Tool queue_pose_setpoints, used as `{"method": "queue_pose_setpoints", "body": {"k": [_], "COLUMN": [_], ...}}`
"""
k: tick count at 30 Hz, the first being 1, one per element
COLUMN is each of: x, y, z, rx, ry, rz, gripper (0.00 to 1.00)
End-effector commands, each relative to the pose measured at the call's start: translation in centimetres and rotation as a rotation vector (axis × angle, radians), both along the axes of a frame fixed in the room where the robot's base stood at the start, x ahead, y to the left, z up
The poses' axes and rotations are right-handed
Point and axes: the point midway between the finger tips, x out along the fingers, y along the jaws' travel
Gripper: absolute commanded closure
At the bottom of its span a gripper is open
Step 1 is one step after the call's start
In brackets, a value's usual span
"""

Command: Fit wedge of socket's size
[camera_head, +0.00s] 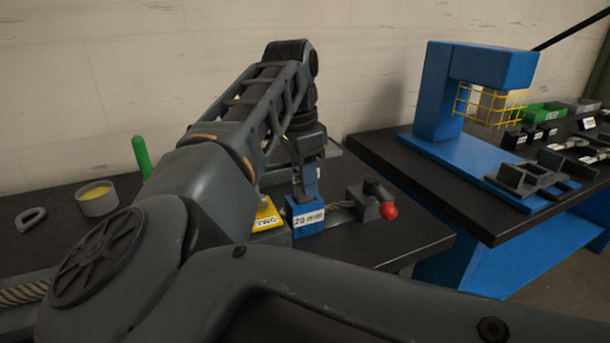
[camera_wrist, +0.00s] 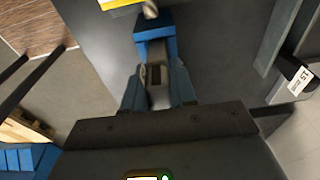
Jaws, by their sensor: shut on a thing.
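A blue socket block (camera_head: 305,218) stands on the near bench, with a white label that seems to read 20 or 22 mm. My gripper (camera_head: 305,178) points down right above it. In the wrist view, my gripper (camera_wrist: 158,88) is shut on a grey wedge-like piece (camera_wrist: 158,72) with a dark slot. The piece's far end reaches to the blue socket (camera_wrist: 155,28). I cannot tell how deep it sits in the socket, as its lower end is hidden.
A yellow label plate (camera_head: 266,214) and a clamp with a red knob (camera_head: 388,211) flank the socket. A can (camera_head: 97,200) and green handle (camera_head: 141,156) stand left. A blue press (camera_head: 440,95) and labelled blocks (camera_head: 530,136) occupy the right bench. A 15-labelled block (camera_wrist: 299,80) shows in the wrist view.

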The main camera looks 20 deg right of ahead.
Motion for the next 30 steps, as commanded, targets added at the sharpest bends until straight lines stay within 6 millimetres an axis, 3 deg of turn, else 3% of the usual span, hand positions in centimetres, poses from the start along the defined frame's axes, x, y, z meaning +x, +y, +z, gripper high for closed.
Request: {"method": "queue_pose_setpoints", "body": {"k": [30], "x": [0.0], "y": [0.0], "z": [-1.7], "rx": [0.0], "ry": [-0.001], "rz": [0.0], "gripper": [1.0]}}
